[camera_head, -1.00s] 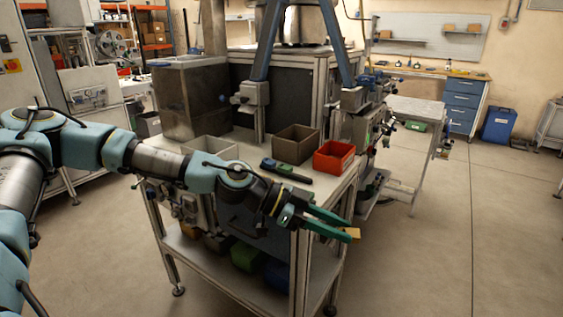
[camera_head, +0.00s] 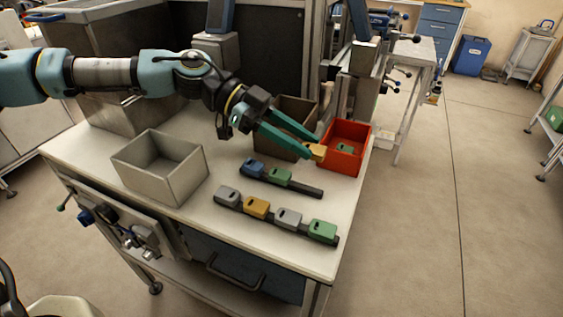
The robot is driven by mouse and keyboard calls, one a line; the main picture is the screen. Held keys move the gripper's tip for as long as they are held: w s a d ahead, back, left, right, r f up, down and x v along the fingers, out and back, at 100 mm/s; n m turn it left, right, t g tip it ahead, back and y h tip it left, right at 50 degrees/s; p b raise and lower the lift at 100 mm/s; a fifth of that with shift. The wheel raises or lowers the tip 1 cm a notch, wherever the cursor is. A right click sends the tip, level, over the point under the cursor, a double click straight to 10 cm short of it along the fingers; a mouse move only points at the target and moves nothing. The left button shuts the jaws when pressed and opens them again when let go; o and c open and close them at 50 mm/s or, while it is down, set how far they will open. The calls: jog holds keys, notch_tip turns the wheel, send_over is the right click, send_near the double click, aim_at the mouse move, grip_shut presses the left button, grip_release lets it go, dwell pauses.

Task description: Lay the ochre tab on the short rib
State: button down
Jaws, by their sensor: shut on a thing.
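My gripper (camera_head: 313,147) is shut on an ochre tab (camera_head: 318,153) and holds it above the bench, in front of the left side of the red bin. The short rib (camera_head: 308,190) is a dark bar lying on the bench below the gripper. It bears a blue tab (camera_head: 252,168) at its left end and a green tab (camera_head: 280,177) beside it; its right end is bare. The long rib (camera_head: 272,218) lies nearer the front edge with grey, ochre, grey and green tabs along it, including an ochre tab (camera_head: 256,207).
A red bin (camera_head: 353,165) at the right holds a green tab (camera_head: 345,149). A brown bin (camera_head: 298,110) stands behind my gripper, partly hidden. A pale grey bin (camera_head: 183,178) stands at the left. Bench top (camera_head: 222,176) is clear around the ribs.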

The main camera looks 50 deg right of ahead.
aim_at(298, 184)
notch_tip(298, 184, down, 8)
jog(key=shift+f+p, duration=0.2)
jog(key=shift+p, duration=1.05)
jog(key=c, duration=0.6)
grip_release()
jog(key=shift+o, duration=0.2)
jog(key=b+v, duration=0.4)
jog(key=v, duration=0.7)
jog(key=shift+w+a+r, duration=0.15)
jog(key=shift+w, duration=0.1)
jog(key=shift+w+r, duration=0.1)
jog(key=shift+r, duration=0.1)
